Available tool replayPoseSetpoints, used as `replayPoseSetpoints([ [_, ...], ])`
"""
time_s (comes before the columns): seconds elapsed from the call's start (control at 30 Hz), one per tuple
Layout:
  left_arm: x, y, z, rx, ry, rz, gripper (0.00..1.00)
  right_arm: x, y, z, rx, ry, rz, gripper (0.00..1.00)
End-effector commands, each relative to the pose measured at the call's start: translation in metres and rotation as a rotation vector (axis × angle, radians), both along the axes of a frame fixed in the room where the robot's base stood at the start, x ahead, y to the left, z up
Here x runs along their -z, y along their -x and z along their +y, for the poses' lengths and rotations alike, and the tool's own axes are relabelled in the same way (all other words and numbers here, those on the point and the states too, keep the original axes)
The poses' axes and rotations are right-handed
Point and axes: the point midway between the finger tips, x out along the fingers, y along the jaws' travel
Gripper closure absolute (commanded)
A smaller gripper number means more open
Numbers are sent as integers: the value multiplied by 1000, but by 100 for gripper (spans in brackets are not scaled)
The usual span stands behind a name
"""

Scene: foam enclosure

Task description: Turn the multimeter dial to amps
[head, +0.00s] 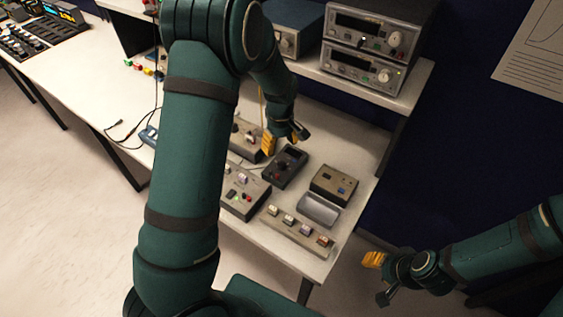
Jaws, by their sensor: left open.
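A grey button box (245,197) and another box (244,139) stand left of the multimeter. A tan box (334,184), a grey tray (319,210) and a switch strip (299,232) lie right and in front. Stacked instruments (367,48) sit on the shelf.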

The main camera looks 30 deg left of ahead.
Motion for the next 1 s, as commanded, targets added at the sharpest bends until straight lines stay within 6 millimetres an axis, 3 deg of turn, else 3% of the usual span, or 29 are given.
replayPoseSetpoints([
  [0.2, 46, 1, 0, 0, 0, 4, 39, 2, -1, 0, 0, 0, -1, 53],
  [0.43, 81, 1, 0, 0, -1, 3, 39, 2, -1, 0, 0, 0, -1, 53],
  [0.63, 94, 0, 0, 1, 0, 0, 39, 2, -1, 0, 0, 0, -1, 53],
  [0.93, 95, 0, 0, 1, 0, 0, 39, 2, -1, 0, 0, 0, -1, 53],
  [0.97, 95, 0, 0, 1, 0, 0, 44, 2, -1, 0, 0, 0, -1, 53],
  [1.0, 95, 0, 0, 1, 0, 0, 58, 2, -1, 0, 0, 0, -1, 53],
])
